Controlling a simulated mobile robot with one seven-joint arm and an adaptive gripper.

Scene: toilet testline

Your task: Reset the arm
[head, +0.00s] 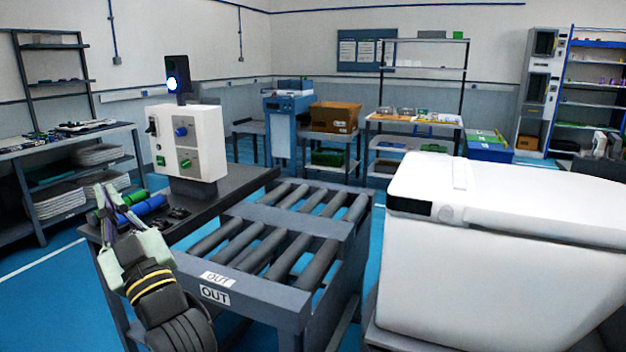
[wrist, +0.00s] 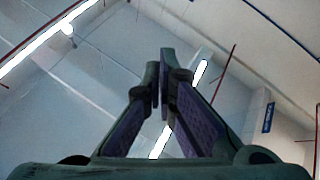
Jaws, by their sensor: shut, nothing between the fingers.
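My gripper (head: 104,192) is at the lower left in the head view, at the end of my raised arm, with its fingers pointing up. In the wrist view my gripper (wrist: 161,80) has its fingertips together with nothing between them. Behind the fingers the wrist view shows only the ceiling with its light strips and upper walls. In the head view the gripper overlaps the dark workbench (head: 240,183) and the green and blue cylinders on it; I cannot tell how far apart they are.
A white control box (head: 187,140) stands on the bench. A roller conveyor (head: 265,240) marked OUT is in the middle. A large white toilet (head: 480,260) fills the right front. Shelving with a bench (head: 75,148) stands at the left. Blue floor (head: 40,290) is open at the lower left.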

